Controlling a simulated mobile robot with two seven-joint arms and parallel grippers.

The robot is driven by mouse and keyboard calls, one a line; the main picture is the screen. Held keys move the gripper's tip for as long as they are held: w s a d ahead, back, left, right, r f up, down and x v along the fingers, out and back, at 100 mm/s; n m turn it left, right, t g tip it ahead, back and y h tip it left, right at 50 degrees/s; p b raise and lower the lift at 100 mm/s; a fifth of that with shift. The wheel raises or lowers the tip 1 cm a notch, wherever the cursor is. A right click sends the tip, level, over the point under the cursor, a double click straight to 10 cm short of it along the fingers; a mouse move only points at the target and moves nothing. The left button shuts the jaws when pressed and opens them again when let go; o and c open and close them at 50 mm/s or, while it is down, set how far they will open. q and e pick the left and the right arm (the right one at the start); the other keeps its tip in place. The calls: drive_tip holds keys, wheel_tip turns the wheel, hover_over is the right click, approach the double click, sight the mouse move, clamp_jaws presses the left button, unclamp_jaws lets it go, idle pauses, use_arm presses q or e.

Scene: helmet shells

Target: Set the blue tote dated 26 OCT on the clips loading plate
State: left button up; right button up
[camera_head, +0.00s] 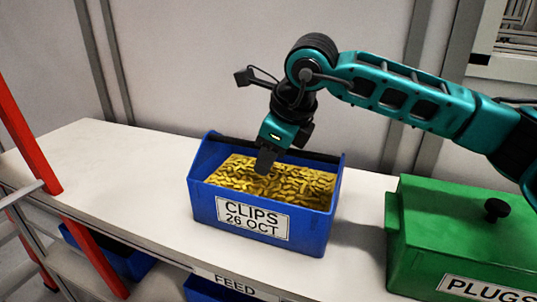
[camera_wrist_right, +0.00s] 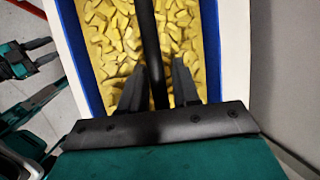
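The blue tote (camera_head: 312,225) stands upright on a white shelf, its front label reading CLIPS 26 OCT. It is filled with yellow clips (camera_head: 275,180), and a dark handle bar (camera_head: 322,157) spans its top. My right gripper (camera_head: 266,160) points down over the tote's middle. In the right wrist view, the open fingers (camera_wrist_right: 158,85) stand either side of the black bar (camera_wrist_right: 147,30), with a gap showing at least on the right. My left gripper (camera_wrist_right: 45,51) appears only at that view's left edge, fingers apart and empty. No clips loading plate can be made out.
A green lidded box (camera_head: 440,235) labelled PLUGS with a black knob stands right of the tote. The white shelf (camera_head: 90,165) is clear to the left. Red posts (camera_head: 25,140) stand at the left. Another blue tote (camera_head: 110,255) sits below, near a FEED label (camera_head: 235,285).

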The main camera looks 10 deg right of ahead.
drive_tip(key=shift+o, duration=1.1)
